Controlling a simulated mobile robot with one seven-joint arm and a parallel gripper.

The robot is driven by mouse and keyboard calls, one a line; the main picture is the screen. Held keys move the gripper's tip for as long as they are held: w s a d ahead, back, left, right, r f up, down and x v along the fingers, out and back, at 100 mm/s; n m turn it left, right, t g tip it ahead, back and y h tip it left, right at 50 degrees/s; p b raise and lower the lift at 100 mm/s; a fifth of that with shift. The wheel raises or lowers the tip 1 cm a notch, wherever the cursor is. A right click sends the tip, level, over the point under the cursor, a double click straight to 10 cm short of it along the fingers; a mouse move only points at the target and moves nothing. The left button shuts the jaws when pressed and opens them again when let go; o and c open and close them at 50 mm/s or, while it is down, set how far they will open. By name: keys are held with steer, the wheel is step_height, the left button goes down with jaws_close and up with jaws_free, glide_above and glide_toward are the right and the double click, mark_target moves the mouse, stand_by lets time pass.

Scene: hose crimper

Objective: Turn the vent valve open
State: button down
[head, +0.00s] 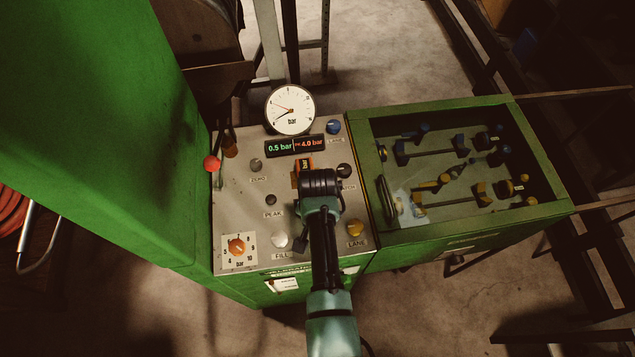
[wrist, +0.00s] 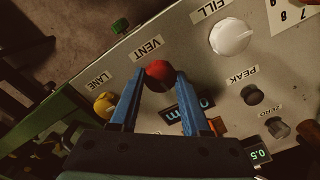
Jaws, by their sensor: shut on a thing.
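The vent valve shows in the wrist view as a red knob (wrist: 158,72) beside the VENT label (wrist: 148,48) on the grey panel. My gripper (wrist: 161,76) has its two blue fingers on either side of this knob, shut on it. The fingers hide part of the knob's sides, and I cannot tell its turn angle. In the head view, my arm covers the vent valve and the fingertips.
The panel holds a white FILL knob (wrist: 231,37), a yellow LANE knob (head: 355,228), a PEAK knob (head: 271,199) and an orange dial (head: 237,246). A round gauge (head: 290,109) stands above the display (head: 295,145) reading 0.5 bar. A glazed green cabinet (head: 470,104) adjoins on the right.

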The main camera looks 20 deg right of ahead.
steer(key=shift+w+r+m, duration=0.1)
steer(key=shift+m, duration=0.5)
steer(key=shift+c, duration=1.8)
jaws_free()
step_height(320, 180, up, 13)
steer(key=b, duration=0.1)
steer(key=shift+b, duration=0.3)
